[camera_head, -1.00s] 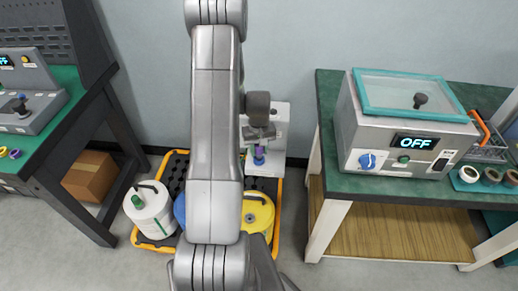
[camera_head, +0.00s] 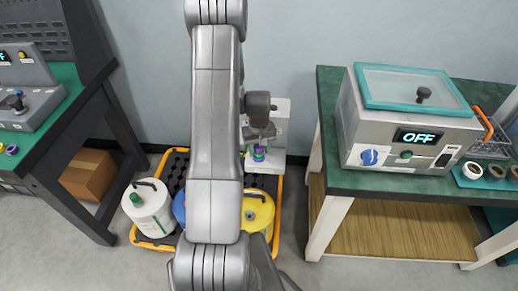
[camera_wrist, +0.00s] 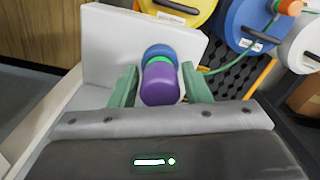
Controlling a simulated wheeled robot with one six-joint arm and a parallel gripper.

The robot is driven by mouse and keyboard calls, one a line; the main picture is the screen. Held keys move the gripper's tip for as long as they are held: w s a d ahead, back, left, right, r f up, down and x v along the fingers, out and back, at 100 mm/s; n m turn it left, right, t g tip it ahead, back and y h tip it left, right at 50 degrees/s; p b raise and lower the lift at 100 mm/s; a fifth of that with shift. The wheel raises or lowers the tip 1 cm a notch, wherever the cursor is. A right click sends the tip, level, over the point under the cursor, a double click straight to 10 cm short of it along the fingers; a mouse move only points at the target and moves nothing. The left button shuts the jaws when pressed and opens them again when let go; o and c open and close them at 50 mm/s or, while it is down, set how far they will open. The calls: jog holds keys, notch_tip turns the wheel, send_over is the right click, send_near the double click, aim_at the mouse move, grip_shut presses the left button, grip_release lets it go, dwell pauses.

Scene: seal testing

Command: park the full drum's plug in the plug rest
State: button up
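A purple knob-like piece (camera_wrist: 160,83) with a green band and a blue part (camera_wrist: 160,52) stands at the white stand (camera_wrist: 125,45) in the wrist view. It also shows in the head view (camera_head: 259,150). I cannot tell for sure whether it is the plug or part of the plug rest. My gripper (camera_wrist: 160,80) has its green fingers on either side of the purple piece, with narrow gaps visible. The yellow drum (camera_head: 262,208), blue drum (camera_head: 179,208) and white drum (camera_head: 150,212) stand beside the stand. The white drum has a green cap (camera_head: 135,199). Which drum is full is not visible.
A bench with a teal-lidded machine (camera_head: 410,125) reading OFF is on the right. Another bench (camera_head: 70,100) is on the left, with a cardboard box (camera_head: 88,173) beneath. My arm hides the pallet's middle.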

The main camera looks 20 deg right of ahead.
jog(key=shift+o, duration=1.1)
notch_tip(320, 180, up, 14)
jog(key=shift+f, duration=0.15)
notch_tip(320, 180, down, 14)
jog(key=shift+r, duration=0.4)
